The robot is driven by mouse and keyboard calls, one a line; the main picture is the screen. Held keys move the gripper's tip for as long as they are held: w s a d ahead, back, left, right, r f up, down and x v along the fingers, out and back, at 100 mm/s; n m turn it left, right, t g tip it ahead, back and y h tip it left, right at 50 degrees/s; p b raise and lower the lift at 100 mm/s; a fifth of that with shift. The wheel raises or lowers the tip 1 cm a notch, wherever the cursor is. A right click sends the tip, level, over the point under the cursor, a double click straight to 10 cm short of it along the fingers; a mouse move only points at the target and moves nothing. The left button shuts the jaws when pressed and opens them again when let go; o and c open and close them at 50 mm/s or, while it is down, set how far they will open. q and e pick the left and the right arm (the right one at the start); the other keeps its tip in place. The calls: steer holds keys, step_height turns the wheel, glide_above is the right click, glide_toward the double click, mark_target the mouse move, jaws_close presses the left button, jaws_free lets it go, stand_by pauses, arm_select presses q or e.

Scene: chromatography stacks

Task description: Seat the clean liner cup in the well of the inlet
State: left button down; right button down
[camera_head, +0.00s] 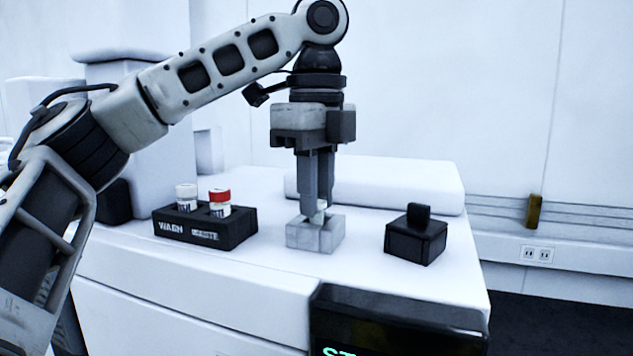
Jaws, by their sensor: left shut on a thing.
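My left gripper (317,208) points straight down over a small light grey block (315,236), which looks like the inlet. Its fingers are shut on a small pale cup (320,216), likely the clean liner cup. Only a little of the cup shows between the fingers. The fingertips are at the top of the block, and the cup's lower end is hidden there. I cannot tell how deep it sits in the well. My right gripper is not in view.
Left of the block, a black labelled rack (205,236) holds a white vial (187,196) and a red-banded vial (220,200). A black box with a knob (416,240) stands to the right. A dark display panel (395,325) is at the front. A raised white slab (400,182) lies behind.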

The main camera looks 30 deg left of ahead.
arm_select(q)
steer(key=shift+f, duration=0.1)
steer(key=c, duration=0.8)
jaws_free()
steer(key=shift+r+p, duration=0.35)
steer(key=shift+r, duration=3.2)
